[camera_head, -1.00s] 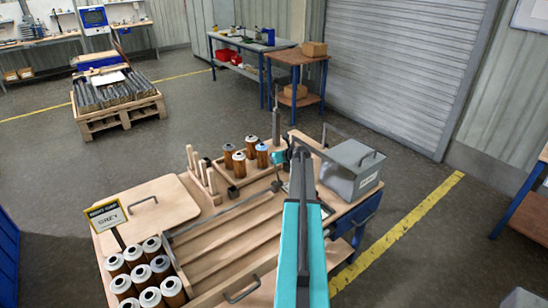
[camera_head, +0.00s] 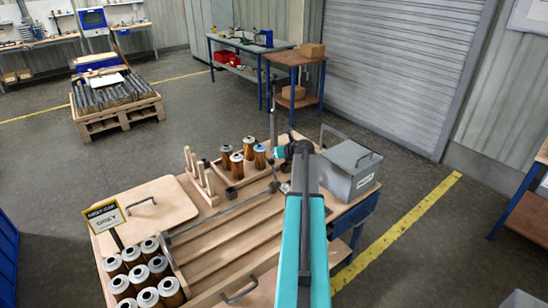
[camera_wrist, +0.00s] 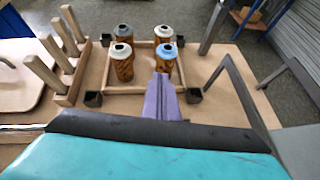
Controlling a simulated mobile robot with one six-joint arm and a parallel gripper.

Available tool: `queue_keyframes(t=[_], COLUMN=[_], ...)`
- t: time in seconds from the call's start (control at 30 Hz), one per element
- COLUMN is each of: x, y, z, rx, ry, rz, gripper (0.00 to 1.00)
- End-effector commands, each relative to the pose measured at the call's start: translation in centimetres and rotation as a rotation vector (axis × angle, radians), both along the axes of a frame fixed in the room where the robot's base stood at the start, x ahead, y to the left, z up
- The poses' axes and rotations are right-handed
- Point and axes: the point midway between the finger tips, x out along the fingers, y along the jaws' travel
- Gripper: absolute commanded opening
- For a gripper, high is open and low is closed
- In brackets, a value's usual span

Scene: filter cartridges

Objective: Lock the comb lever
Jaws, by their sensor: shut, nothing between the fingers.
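A thin dark rod (camera_head: 222,212), which looks like the comb lever, lies along the far edge of the grooved board (camera_head: 215,245) in the head view. A small black knob-like end (camera_head: 274,187) is at its right end. I cannot tell whether it is locked. My gripper is mostly hidden behind my arm in the head view. In the wrist view my gripper (camera_wrist: 163,86) shows as purple fingers, shut and empty, pointing toward the near side of the cartridge tray (camera_wrist: 112,91). My own arm covers the foreground there, hiding most of the rod.
Several brown cartridges (camera_head: 249,147) stand in the tray, with wooden pegs (camera_head: 198,172) to its left. A grey metal box (camera_head: 350,170) stands close on the right.

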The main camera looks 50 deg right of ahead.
Motion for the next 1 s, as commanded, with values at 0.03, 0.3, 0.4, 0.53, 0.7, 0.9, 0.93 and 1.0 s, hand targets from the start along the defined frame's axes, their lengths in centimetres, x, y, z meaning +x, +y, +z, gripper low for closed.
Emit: queue_keyframes(t=[0.03, 0.3, 0.4, 0.53, 0.7, 0.9, 0.93, 1.0], x=[-0.2, -0.6, -0.7, -0.8, -0.9, -0.9, -0.9, -0.9], y=[0.2, 0.8, 1.0, 1.1, 1.3, 1.3, 1.3, 1.3], z=[0.5, 3.4, 4.3, 5.3, 5.8, 5.9, 5.9, 5.9], rx=[-0.002, -0.002, -0.001, -0.001, 0.000, 0.000, 0.000, 0.001], ry=[0.000, 0.000, 0.000, 0.000, 0.001, 0.001, 0.001, 0.001], rz=[0.000, 0.002, 0.003, 0.003, 0.004, 0.004, 0.004, 0.004], gripper=[0.00, 0.00, 0.00, 0.00, 0.00, 0.00, 0.00, 0.00])
